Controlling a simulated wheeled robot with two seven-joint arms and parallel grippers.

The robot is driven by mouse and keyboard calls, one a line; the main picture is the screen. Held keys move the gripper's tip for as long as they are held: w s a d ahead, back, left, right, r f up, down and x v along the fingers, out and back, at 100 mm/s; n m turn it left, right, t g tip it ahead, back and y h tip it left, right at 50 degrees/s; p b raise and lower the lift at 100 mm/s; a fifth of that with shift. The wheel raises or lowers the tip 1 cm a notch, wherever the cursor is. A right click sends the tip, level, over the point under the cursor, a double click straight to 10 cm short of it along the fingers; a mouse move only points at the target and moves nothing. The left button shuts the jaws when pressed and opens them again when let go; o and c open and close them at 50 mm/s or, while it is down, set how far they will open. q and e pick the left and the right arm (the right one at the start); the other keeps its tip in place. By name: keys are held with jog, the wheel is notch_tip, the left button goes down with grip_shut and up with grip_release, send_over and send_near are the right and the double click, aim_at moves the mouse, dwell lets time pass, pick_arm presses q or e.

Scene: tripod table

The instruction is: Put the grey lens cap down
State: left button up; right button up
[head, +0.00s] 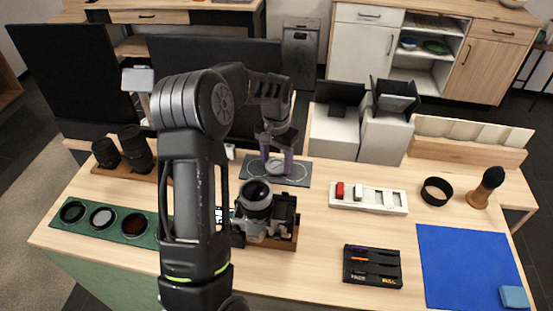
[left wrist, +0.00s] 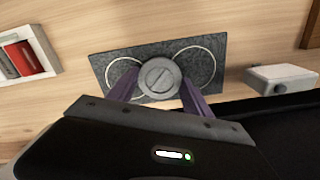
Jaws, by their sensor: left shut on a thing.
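The grey lens cap (left wrist: 159,77) is a round disc with a bar across its face. My left gripper (left wrist: 158,92) is shut on it, with one purple finger on each side, over the dark grey mat (left wrist: 100,62) marked with pale rings. In the head view the cap (head: 275,166) shows between the fingers of my left gripper (head: 276,163), above the middle of the mat (head: 301,181). I cannot tell whether the cap touches the mat. My right gripper is not in view.
A camera (head: 266,218) stands in front of the mat, close to my left arm. Lenses (head: 136,150) stand at the left. A black tray (head: 372,280) and blue mat (head: 464,262) lie at the front right.

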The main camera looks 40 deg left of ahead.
aim_at(277, 165)
pick_arm(q)
jog(key=shift+f, duration=0.1)
jog(key=o, duration=1.5)
notch_tip(277, 165, up, 12)
jog(key=shift+r+b, duration=0.2)
jog(key=shift+b, duration=0.4)
